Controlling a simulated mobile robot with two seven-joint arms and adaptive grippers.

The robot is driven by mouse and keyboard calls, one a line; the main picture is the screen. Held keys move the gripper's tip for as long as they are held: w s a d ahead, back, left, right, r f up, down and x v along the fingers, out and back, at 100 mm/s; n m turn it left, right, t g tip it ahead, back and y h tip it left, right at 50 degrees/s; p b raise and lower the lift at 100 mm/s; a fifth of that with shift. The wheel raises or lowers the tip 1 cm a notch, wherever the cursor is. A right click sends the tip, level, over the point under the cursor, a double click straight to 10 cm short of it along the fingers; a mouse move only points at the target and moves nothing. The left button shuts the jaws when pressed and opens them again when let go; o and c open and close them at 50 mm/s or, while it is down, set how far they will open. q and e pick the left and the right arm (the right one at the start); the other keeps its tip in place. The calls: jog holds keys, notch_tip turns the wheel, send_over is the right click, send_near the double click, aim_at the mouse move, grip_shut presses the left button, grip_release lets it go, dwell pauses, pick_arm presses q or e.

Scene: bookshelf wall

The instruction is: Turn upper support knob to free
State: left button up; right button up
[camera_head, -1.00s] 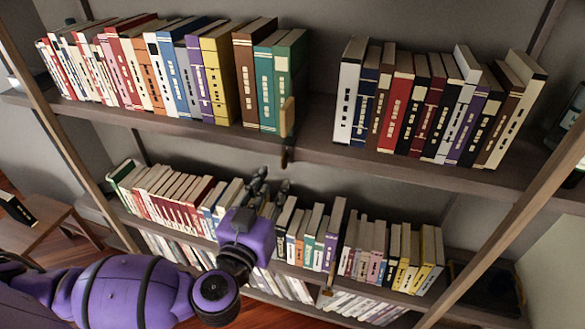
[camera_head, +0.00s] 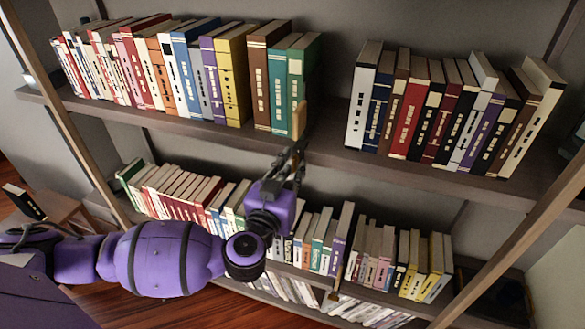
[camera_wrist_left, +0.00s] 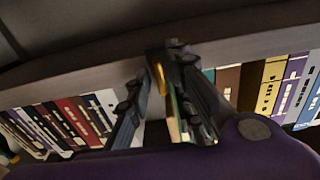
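The upper support is a small light-wood upright (camera_head: 299,120) at the front of the upper shelf, just right of the teal books. Its dark knob (camera_wrist_left: 155,66) shows in the left wrist view at the shelf edge, with a yellow-brown strip on it. My left gripper (camera_head: 291,156) is at the shelf edge just below the upright and hides most of the knob in the head view. In the left wrist view its fingers (camera_wrist_left: 158,68) are apart, with the knob at or between their tips; I cannot tell whether they touch it. My right gripper is not in view.
Rows of books (camera_head: 175,75) stand left of the support and more books (camera_head: 440,110) stand to the right, with a bare gap between. A lower shelf holds more books (camera_head: 370,255). A small side table (camera_head: 50,215) stands at the left.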

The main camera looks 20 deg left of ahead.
pick_arm(q)
grip_shut()
